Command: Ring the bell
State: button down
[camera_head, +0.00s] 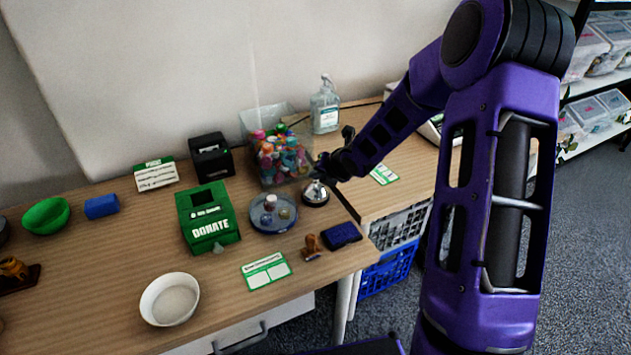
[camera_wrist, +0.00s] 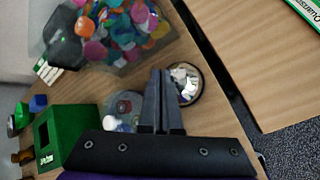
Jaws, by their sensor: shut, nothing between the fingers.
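The bell (camera_head: 315,193) is a silver dome on a dark round base, on the wooden table near its right edge. It also shows in the wrist view (camera_wrist: 187,82), just right of my fingertips. My gripper (camera_head: 322,170) is right above the bell in the head view, with its fingers shut and empty. In the wrist view the two dark fingers of my gripper (camera_wrist: 160,75) lie side by side and overlap the bell's left edge. I cannot tell whether the fingertips touch the bell.
A clear bin of colourful caps (camera_head: 283,160) stands just behind the bell. A round tray (camera_head: 259,222) with small items lies to its left, beside a green donation box (camera_head: 208,218). A blue wallet-like object (camera_head: 341,235) and a small brown stamp (camera_head: 312,246) lie in front.

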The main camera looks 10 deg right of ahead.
jog(key=shift+f, duration=0.45)
dwell(0.3)
jog(key=shift+r+p, duration=0.75)
jog(key=shift+r, duration=0.15)
jog(key=shift+r, duration=0.1)
notch_tip(320, 180, up, 5)
jog(key=p, duration=0.4)
dwell(0.7)
